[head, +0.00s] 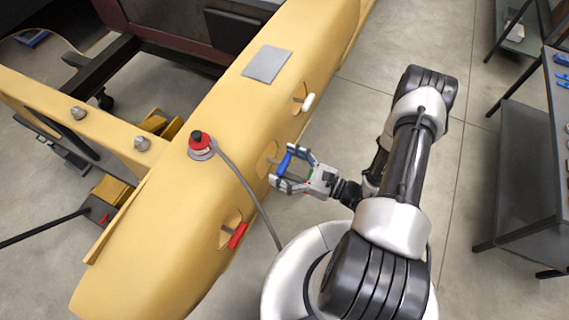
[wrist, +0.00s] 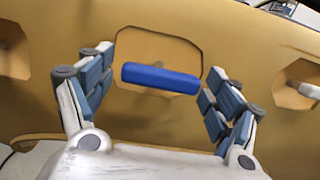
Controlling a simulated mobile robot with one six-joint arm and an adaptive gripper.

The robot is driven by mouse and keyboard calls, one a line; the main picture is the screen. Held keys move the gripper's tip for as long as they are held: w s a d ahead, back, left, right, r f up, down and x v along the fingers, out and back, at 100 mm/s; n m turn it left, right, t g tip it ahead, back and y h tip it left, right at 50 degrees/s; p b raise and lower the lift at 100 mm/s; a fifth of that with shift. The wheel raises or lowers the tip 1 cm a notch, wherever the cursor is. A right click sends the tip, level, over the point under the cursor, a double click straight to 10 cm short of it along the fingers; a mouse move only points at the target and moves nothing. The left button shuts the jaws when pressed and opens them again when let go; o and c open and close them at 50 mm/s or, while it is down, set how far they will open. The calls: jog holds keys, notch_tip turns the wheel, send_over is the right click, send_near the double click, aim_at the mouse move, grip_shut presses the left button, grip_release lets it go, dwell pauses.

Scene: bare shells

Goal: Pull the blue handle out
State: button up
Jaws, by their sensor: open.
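The blue handle (wrist: 160,78) is a short bar in front of a recessed opening in the yellow shell (wrist: 60,112). In the head view the blue handle (head: 285,163) shows between the fingers of my gripper (head: 283,170). In the wrist view my gripper (wrist: 160,98) is open, with one finger to the left of the bar and one to the right. Gaps show between the bar's ends and the fingers. How far the fingertips reach past the bar is hard to tell.
A white handle (head: 308,102) and a red handle (head: 237,235) sit in other recesses on the same side. A red and black button (head: 200,144) with a grey cable stands on top. A dark workbench (head: 530,170) is at the right. Open floor lies between.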

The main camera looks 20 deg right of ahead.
jog(key=v, duration=1.2)
jog(key=shift+r, duration=0.1)
jog(key=s+a+r+n+g+h+b, duration=0.1)
jog(key=s+a+r+n+g+h, duration=0.1)
jog(key=r+n, duration=0.7)
jog(key=s+a+r+n+g+h+b, duration=0.2)
jog(key=a+r+n+g+h, duration=0.1)
jog(key=r+n+h, duration=0.3)
jog(key=s+a+r+n+g+h+b, duration=0.2)
jog(key=a+r+n+g+h, duration=0.1)
jog(key=r+n, duration=0.8)
jog(key=shift+s+a+r+n+h, duration=0.35)
jog(key=shift+a+n+h, duration=0.25)
jog(key=shift+h, duration=0.2)
